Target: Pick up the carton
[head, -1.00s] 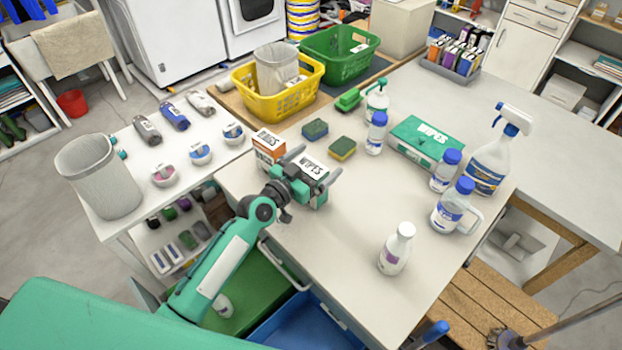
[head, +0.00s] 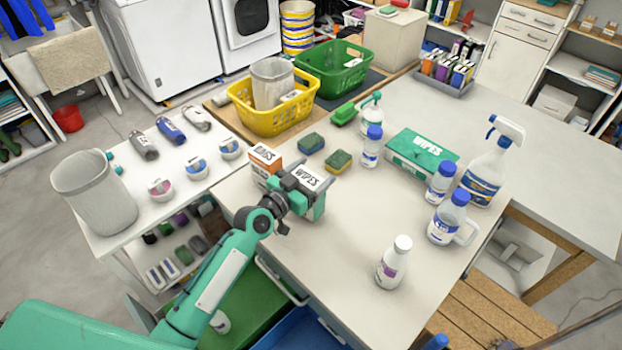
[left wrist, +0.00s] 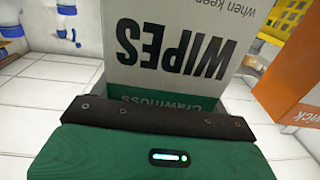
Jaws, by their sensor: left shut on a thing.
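A white carton with a green lower part, marked WIPES (head: 312,178), stands upright on the light table near its left edge. My left gripper (head: 303,184) is at this carton, shut on it. In the left wrist view the carton (left wrist: 180,45) fills the middle, its lettering upside down, right behind the dark gripper edge (left wrist: 160,117). I cannot tell whether the carton's base touches the table. An orange and white carton (head: 264,160) stands close behind it to the left, and also shows at the right of the left wrist view (left wrist: 292,90). My right gripper is not in view.
Two sponges (head: 311,143) lie behind the carton. A green wipes box (head: 422,150), a spray bottle (head: 486,175) and several white bottles stand to the right. Yellow (head: 270,118) and green (head: 335,85) baskets are at the back.

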